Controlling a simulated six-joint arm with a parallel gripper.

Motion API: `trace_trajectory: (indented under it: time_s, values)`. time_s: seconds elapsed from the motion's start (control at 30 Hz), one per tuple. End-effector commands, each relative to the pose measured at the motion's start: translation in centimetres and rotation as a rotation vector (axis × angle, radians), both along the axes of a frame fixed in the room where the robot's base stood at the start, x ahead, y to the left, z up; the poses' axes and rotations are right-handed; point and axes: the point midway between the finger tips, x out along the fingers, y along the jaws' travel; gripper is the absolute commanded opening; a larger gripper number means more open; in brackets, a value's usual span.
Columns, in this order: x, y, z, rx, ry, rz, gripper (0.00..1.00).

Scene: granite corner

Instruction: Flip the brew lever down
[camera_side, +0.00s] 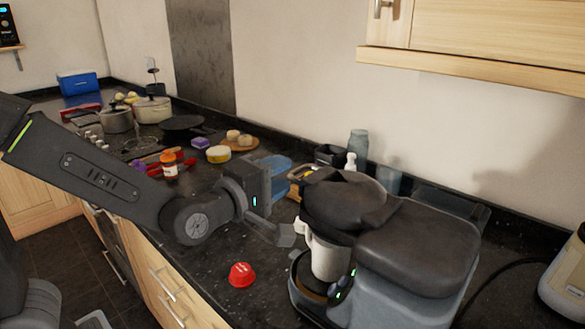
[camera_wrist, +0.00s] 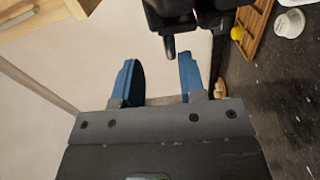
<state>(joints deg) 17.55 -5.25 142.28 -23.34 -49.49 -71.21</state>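The coffee machine (camera_side: 410,245) stands at the right of the counter in the side view, with a dark rounded head. A dark lever-like part (camera_side: 318,174) shows at the top of its head; I cannot clearly tell its angle. My gripper (camera_side: 290,168) is just left of the head, at about the height of its top. In the wrist view, my gripper (camera_wrist: 158,60) has its two blue fingers apart with nothing between them. A dark nub of the machine (camera_wrist: 168,46) shows just beyond the gap, nearer the right finger. Contact is not visible.
A light mug (camera_side: 328,258) stands under the machine's head. A red capsule (camera_side: 241,274) lies on the counter in front. Jars (camera_side: 358,146) stand behind the machine. A wooden cabinet (camera_side: 480,45) hangs above. Pots and food crowd the far counter.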

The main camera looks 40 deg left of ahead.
Motion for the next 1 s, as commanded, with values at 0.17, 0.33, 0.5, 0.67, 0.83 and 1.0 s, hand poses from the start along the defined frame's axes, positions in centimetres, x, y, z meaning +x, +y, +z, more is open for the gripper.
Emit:
trace_trajectory:
  time_s: [0.17, 0.33, 0.5, 0.67, 0.83, 1.0]
  values:
    - [-0.5, 0.0, 3.6, -0.004, -0.007, 0.001, 0.37]
    - [-0.4, 0.0, 5.9, -0.001, -0.003, 0.000, 0.37]
    - [-0.4, 0.0, 6.9, 0.000, 0.000, 0.000, 0.37]
    - [-0.4, 0.0, 7.0, 0.000, 0.001, 0.000, 0.37]
    - [-0.4, 0.0, 7.0, 0.000, 0.001, 0.000, 0.37]
    - [-0.5, 0.0, 6.9, 0.011, 0.007, -0.006, 0.37]
